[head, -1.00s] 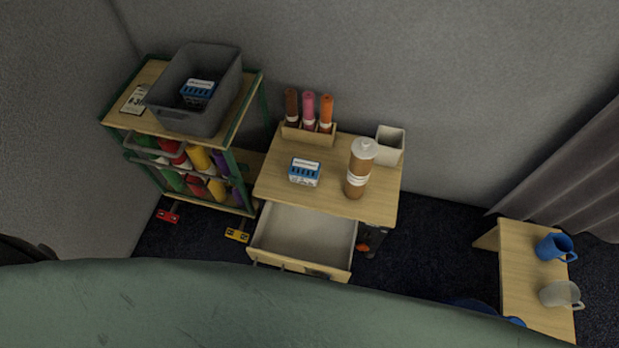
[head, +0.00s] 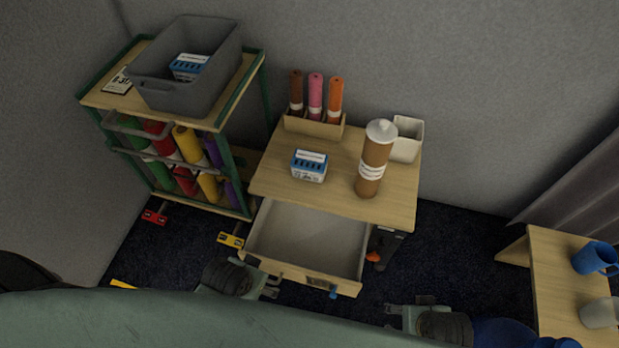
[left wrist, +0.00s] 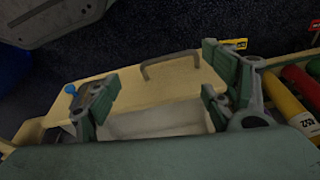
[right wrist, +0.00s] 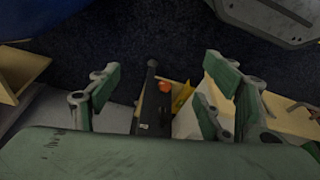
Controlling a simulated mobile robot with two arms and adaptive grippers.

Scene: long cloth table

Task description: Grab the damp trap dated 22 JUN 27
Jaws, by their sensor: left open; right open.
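One blue-and-white damp trap box (head: 309,166) stands on the wooden drawer cabinet (head: 335,193). A second similar box (head: 187,67) lies in the grey bin (head: 172,96) on the shelf rack. Their dates are too small to read. My left gripper (head: 268,284) is open and empty in front of the cabinet's pulled-out drawer (head: 300,238); in the left wrist view its fingers (left wrist: 158,95) spread over the drawer front. My right gripper (head: 398,311) is open and empty, right of the drawer and low; its fingers also show in the right wrist view (right wrist: 163,88).
A brown canister (head: 375,160), a white cup (head: 406,139) and a holder with three coloured tubes (head: 314,124) share the cabinet top. The rack (head: 120,100) at left holds several coloured rolls. A small table with mugs (head: 596,258) stands at right.

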